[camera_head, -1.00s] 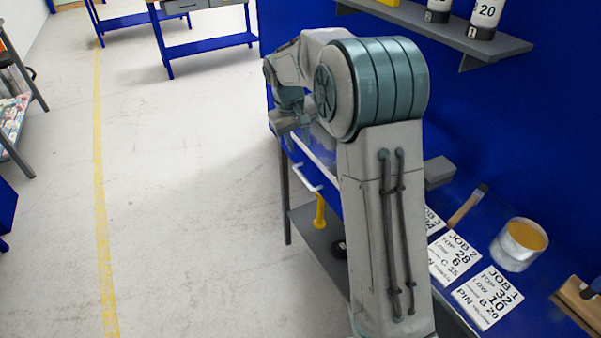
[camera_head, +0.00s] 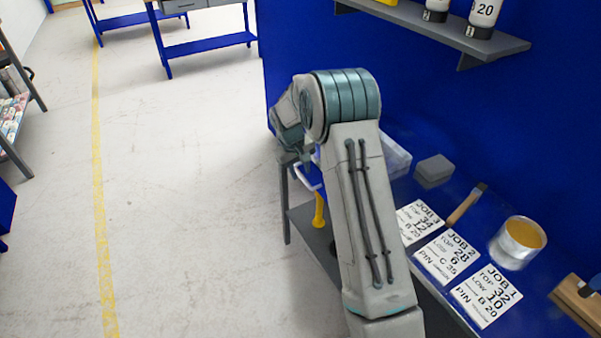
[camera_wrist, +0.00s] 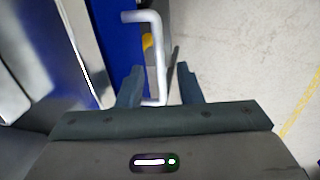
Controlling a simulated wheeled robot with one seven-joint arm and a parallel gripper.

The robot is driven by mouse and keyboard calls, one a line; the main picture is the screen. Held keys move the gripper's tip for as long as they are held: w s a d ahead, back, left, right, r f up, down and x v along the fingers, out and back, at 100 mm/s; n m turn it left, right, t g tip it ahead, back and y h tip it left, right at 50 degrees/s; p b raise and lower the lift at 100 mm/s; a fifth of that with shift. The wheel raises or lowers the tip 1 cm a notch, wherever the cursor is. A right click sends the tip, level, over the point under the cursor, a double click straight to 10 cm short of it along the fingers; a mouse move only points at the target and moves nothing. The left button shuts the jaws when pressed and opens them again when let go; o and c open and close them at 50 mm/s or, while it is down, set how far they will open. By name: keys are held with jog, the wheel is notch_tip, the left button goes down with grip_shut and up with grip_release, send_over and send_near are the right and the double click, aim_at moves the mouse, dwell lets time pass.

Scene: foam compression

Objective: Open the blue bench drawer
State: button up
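The blue drawer front (camera_wrist: 128,50) shows in the wrist view, with a pale bar handle (camera_wrist: 158,45) standing out from it. My gripper (camera_wrist: 160,78) is open, with one dark finger on each side of the handle's bar. The near end of the handle lies between the fingers, and I cannot tell whether they touch it. In the head view the handle (camera_head: 306,177) shows at the bench's left end, beside my arm. My gripper is mostly hidden there behind the arm.
On the blue bench are a grey foam block (camera_head: 434,168), a clear tray (camera_head: 395,158), job cards (camera_head: 444,256), a brush (camera_head: 466,205) and a tin (camera_head: 518,240). A grey shelf (camera_head: 440,30) hangs above. A yellow object (camera_head: 319,208) is below the handle.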

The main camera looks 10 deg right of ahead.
jog(key=shift+d+f, duration=0.15)
jog(key=shift+f, duration=0.8)
jog(key=shift+c, duration=0.3)
grip_shut()
